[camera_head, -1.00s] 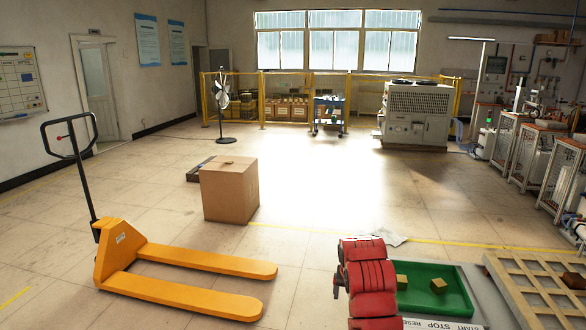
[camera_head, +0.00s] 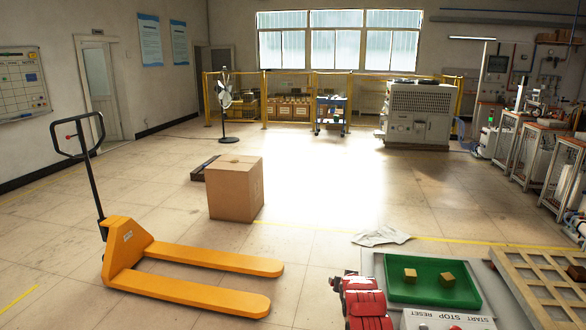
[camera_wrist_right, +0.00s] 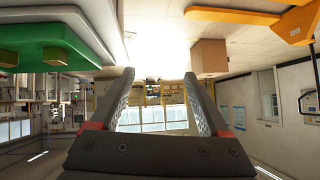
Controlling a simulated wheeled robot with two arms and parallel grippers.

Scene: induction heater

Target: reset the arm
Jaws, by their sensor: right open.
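My right arm (camera_head: 362,302), red, is at the bottom of the head view, just left of the green tray (camera_head: 392,297). My right gripper (camera_wrist_right: 159,73) shows in the wrist view with its two dark fingers spread apart and nothing between them. That view is upside down, with the tray (camera_wrist_right: 75,42) at its upper left. Two small yellowish blocks, one on the left (camera_head: 410,275) and one on the right (camera_head: 447,279), lie in the tray, apart from the arm. My left gripper is not in the head view.
A panel with START, STOP and RESET labels (camera_head: 430,318) is in front of the tray. A wooden grid rack (camera_head: 530,285) is to the right. A yellow pallet truck (camera_head: 190,290) and a cardboard box (camera_head: 235,190) stand on the floor at left. Open floor lies beyond.

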